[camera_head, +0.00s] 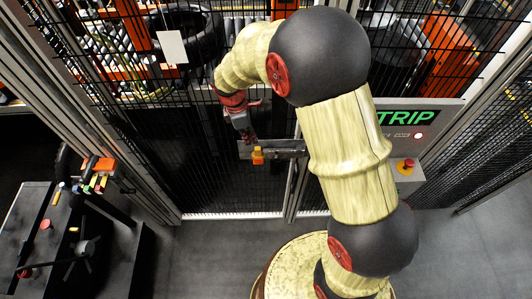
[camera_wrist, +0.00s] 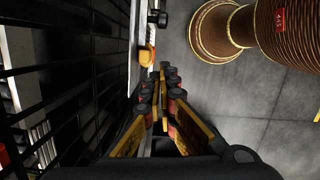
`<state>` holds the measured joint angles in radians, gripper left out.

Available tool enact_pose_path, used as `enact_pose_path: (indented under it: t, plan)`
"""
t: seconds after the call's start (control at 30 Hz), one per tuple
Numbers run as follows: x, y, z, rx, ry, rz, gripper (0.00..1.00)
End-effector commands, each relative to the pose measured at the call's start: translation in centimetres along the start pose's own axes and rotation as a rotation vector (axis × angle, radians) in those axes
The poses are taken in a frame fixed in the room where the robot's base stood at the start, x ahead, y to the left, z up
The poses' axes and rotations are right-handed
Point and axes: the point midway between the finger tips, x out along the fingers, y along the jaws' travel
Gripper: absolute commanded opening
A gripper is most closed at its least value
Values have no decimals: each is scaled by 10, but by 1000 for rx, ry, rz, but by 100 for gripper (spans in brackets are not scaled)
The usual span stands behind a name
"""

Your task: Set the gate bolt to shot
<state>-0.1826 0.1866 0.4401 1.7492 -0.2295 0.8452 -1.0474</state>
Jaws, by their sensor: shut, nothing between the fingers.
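The gate bolt (camera_head: 284,147) is a dark grey bar across the mesh gate, near the upright posts at the picture's middle. An orange-yellow block (camera_head: 257,155) sits on its left part. In the wrist view a yellow piece (camera_wrist: 147,54) shows just beyond and left of my fingertips, with a black knob (camera_wrist: 158,18) farther up. My gripper (camera_head: 250,138) is just above the yellow block in the head view. Its fingers (camera_wrist: 161,76) are together with nothing between them. I cannot tell whether they touch the bolt, nor whether the bolt is shot.
A dark bench (camera_head: 20,225) stands at left. Mesh fencing closes off tyres (camera_head: 187,35) behind. The floor (camera_head: 215,255) before the gate is clear.

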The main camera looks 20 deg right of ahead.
Motion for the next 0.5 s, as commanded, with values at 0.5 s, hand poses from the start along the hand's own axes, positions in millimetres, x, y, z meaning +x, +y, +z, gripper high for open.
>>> enact_pose_path:
  t: [0.5]
  plan:
    - [42,-1,1,2,-2,-5,0]
